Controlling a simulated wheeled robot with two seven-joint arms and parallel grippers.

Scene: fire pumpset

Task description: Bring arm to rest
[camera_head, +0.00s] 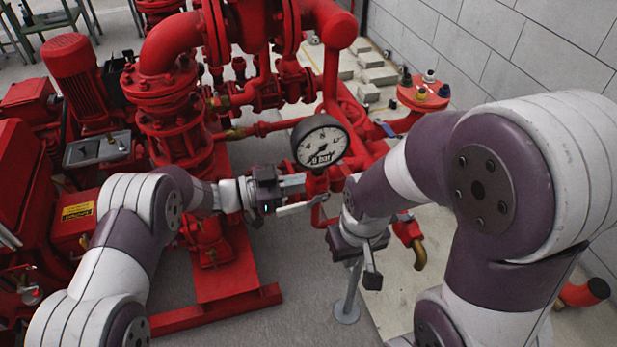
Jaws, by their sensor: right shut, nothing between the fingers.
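My left arm comes in from the left, and its gripper (296,191) points right, just below the pressure gauge (320,142) and in front of the red pipework. A pale lever-like part shows beside its fingers. I cannot tell whether the gripper touches it or how far the fingers are apart. My right arm comes in from the right and bends down. Its gripper (371,276) is shut and empty, pointing downward above the floor, right of the left gripper. The gauge has a white dial marked in bar.
A red pump (172,95) and pipes fill the middle and left. A red base frame (235,270) lies on the floor. A thin metal stand (348,305) is below my right gripper. A red pipe with a brass end (418,255) is close on its right. A block wall (500,45) stands behind.

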